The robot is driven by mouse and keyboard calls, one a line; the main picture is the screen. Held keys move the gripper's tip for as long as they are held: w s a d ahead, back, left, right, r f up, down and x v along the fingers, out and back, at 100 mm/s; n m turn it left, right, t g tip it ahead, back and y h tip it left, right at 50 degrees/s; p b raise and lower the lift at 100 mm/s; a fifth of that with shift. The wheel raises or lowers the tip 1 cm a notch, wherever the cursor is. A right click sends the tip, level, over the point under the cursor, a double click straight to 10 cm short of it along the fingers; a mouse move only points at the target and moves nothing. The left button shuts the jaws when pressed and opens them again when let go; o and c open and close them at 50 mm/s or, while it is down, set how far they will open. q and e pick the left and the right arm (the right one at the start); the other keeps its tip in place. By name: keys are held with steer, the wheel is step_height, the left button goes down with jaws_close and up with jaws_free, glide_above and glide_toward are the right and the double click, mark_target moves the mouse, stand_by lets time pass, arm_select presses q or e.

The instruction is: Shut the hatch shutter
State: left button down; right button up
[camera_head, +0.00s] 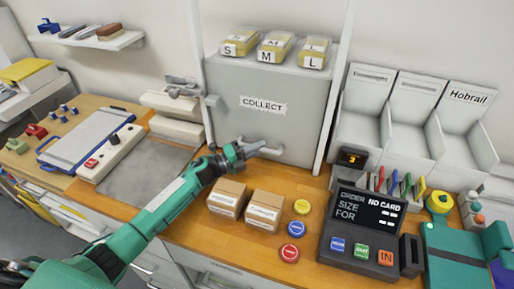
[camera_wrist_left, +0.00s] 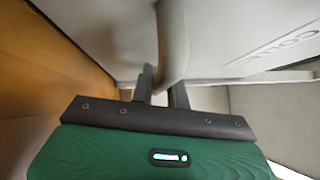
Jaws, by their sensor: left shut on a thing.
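The hatch shutter (camera_head: 305,115) is a flat grey panel in a pale frame, marked COLLECT, and it reaches down close to the wooden counter. In the left wrist view the grey panel (camera_wrist_left: 235,25) fills the top, with part of its lettering at the right. My left gripper (camera_head: 262,149) is at the lower part of the shutter. Its dark fingers (camera_wrist_left: 160,88) are shut on a rounded grey piece (camera_wrist_left: 172,45), which looks like the shutter's handle. The fingers partly hide the grip, and I cannot tell if a gap remains under the shutter. My right gripper is out of view.
Two cardboard boxes (camera_head: 228,197) and coloured discs (camera_head: 293,228) stand on the counter near my left forearm. A dark card terminal (camera_head: 362,232) is to the right. Yellow packs (camera_head: 274,47) marked S, M and L sit above the shutter. A grey mat (camera_head: 150,172) lies left.

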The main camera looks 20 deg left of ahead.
arm_select(q)
steer(key=shift+s+f, duration=0.1)
steer(key=shift+f, duration=0.45)
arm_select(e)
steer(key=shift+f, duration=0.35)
arm_select(q)
steer(key=c, duration=1.4)
jaws_free()
steer(key=shift+o, duration=0.2)
steer(key=shift+r, duration=0.1)
glide_toward(274, 91)
steer(key=x, duration=0.4)
steer(key=shift+d+b, duration=0.25)
steer(key=shift+b, duration=0.05)
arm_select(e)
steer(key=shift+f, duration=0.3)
arm_select(q)
steer(key=shift+a, duration=0.1)
